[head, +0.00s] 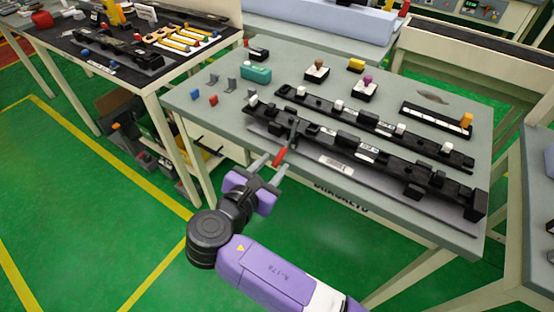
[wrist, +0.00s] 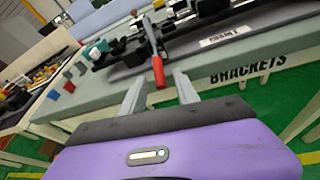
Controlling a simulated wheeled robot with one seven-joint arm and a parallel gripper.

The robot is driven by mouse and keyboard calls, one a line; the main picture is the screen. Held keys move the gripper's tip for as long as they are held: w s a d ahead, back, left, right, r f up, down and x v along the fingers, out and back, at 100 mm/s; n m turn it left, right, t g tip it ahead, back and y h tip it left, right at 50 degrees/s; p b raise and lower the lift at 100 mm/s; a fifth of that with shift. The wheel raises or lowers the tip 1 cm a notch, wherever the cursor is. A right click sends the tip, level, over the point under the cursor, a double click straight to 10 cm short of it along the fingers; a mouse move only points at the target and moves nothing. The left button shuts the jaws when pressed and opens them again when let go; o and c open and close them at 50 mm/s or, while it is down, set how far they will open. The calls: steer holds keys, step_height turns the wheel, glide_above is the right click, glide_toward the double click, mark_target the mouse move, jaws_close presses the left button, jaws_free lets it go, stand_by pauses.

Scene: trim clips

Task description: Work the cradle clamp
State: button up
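The cradle clamp's lever shows as a dark arm with a red handle (head: 280,156), pointing out over the front edge of the grey table. The handle also shows in the wrist view (wrist: 158,72). The lever joins the long black cradle (head: 388,160) near its left end. My gripper (head: 274,163) is at the table's front edge, reaching toward the handle. In the wrist view its two fingers (wrist: 159,80) are apart, with the handle's end in line with the gap between them. Whether either finger touches the handle cannot be told.
A second black strip (head: 370,127) with white clips lies behind the cradle. The table front reads "BRACKETS" (wrist: 248,69). Green floor is open at left.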

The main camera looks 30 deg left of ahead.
steer(key=shift+v, duration=2.15)
